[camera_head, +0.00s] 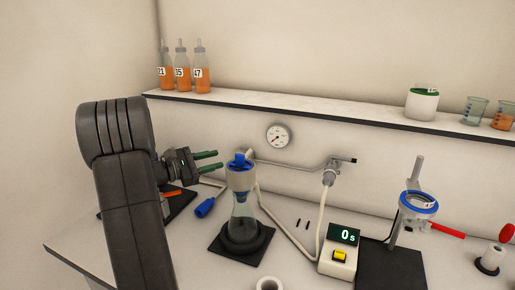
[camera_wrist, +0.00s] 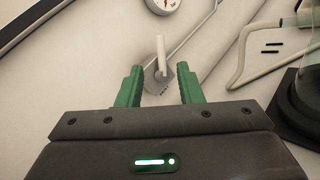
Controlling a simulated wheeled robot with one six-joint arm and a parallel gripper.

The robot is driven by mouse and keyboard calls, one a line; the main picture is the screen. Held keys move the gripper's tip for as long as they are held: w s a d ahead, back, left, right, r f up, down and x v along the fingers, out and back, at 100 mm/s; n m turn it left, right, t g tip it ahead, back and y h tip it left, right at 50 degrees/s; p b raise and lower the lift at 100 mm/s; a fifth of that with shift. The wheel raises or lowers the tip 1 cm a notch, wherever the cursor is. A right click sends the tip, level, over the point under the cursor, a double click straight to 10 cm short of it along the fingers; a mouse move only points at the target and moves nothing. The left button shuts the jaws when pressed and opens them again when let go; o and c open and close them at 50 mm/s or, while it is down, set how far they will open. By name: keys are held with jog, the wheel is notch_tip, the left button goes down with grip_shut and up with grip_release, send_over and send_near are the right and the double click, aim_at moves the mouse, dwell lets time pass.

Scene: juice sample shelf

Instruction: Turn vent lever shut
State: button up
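My gripper (camera_head: 212,161) is open and empty, with its two green fingers pointing right toward the flask top in the head view. In the wrist view, my gripper (camera_wrist: 160,72) frames a small pale lever (camera_wrist: 161,47) on a grey fitting at the end of a thin metal pipe (camera_wrist: 197,34). The lever sits ahead of and between the fingertips, and I see no contact. In the head view the pipe (camera_head: 292,166) runs right from behind the flask's blue-topped funnel (camera_head: 241,176), which hides much of the lever's area.
The flask (camera_head: 243,218) stands on a dark base close to my fingers. A pressure gauge (camera_head: 278,136) is on the wall above. A timer (camera_head: 340,251) and a ring stand (camera_head: 405,215) are to the right. A shelf (camera_head: 300,107) with bottles and beakers runs above.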

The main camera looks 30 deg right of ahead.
aim_at(248, 152)
jog(key=d+p, duration=0.2)
jog(key=d, duration=1.1)
jog(key=shift+w+d, duration=0.1)
grip_shut()
